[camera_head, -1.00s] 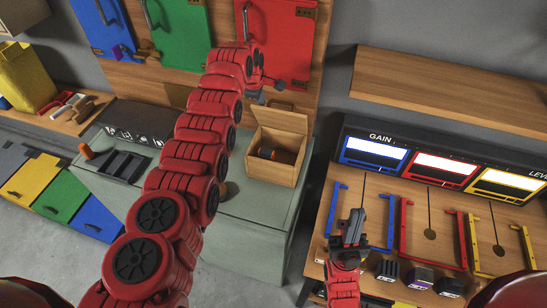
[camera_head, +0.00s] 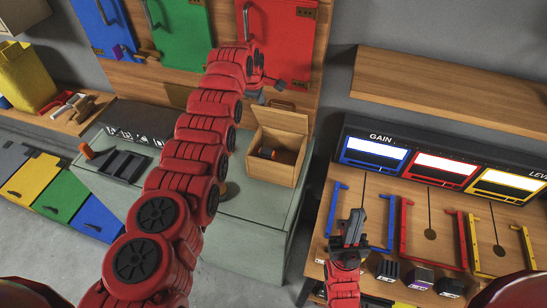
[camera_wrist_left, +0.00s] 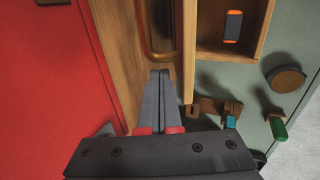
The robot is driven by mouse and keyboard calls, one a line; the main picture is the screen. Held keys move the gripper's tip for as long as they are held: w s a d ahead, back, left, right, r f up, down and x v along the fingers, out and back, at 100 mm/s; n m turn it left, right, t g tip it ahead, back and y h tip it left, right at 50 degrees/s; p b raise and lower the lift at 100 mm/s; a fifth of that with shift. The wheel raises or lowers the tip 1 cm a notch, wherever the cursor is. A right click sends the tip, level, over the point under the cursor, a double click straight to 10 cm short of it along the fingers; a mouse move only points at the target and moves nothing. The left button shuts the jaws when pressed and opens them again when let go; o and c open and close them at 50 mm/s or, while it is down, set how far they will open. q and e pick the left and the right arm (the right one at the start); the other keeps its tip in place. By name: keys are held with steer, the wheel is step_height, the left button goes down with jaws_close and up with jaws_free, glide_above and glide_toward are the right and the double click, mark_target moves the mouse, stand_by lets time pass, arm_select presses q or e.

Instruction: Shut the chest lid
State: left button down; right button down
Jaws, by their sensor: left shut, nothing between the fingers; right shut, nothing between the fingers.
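The chest is a small wooden box (camera_head: 272,165) on the grey-green cabinet. Its lid (camera_head: 282,121) stands raised at the back, with a curved handle (camera_head: 283,105) on its top edge; the handle also shows in the left wrist view (camera_wrist_left: 156,30). A dark cylinder with orange ends (camera_wrist_left: 233,26) lies inside. My left gripper (camera_head: 259,98) is shut and empty, close to the lid's left end; its fingers show in the left wrist view (camera_wrist_left: 159,76). I cannot tell whether they touch the lid. My right gripper (camera_head: 353,222) is shut and empty over the right-hand bench, away from the chest.
A red door panel (camera_head: 278,40) is on the wooden wall board behind the chest. A round knob (camera_wrist_left: 287,79) and a green-handled thing (camera_wrist_left: 277,129) are on the cabinet. Blue, red and yellow frames stand on the right bench, below a display unit (camera_head: 440,165).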

mark_target(258, 109)
stand_by(0.4)
arm_select(q)
steer(key=shift+s+a+f+p, duration=0.1)
steer(key=shift+s+p, duration=0.1)
steer(key=shift+p, duration=0.15)
steer(key=shift+s+a+f+p, duration=0.25)
steer(key=shift+s+p, duration=0.1)
steer(key=shift+s, duration=0.2)
steer(key=shift+s+f, duration=0.2)
steer(key=shift+s, duration=0.05)
steer(key=shift+s+a+f, duration=0.15)
steer(key=shift+s, duration=0.35)
steer(key=shift+s+f, duration=0.1)
steer(key=shift+f, duration=0.05)
steer(key=shift+s+a+f, duration=0.15)
steer(key=shift+s+f, duration=0.2)
steer(key=shift+s+a+f+b, duration=0.15)
steer(key=shift+s+f+b, duration=0.15)
steer(key=shift+s, duration=0.15)
steer(key=shift+s+a+f+b, duration=0.15)
steer(key=shift+s+f, duration=0.1)
steer(key=shift+s, duration=0.2)
steer(key=shift+f, duration=0.1)
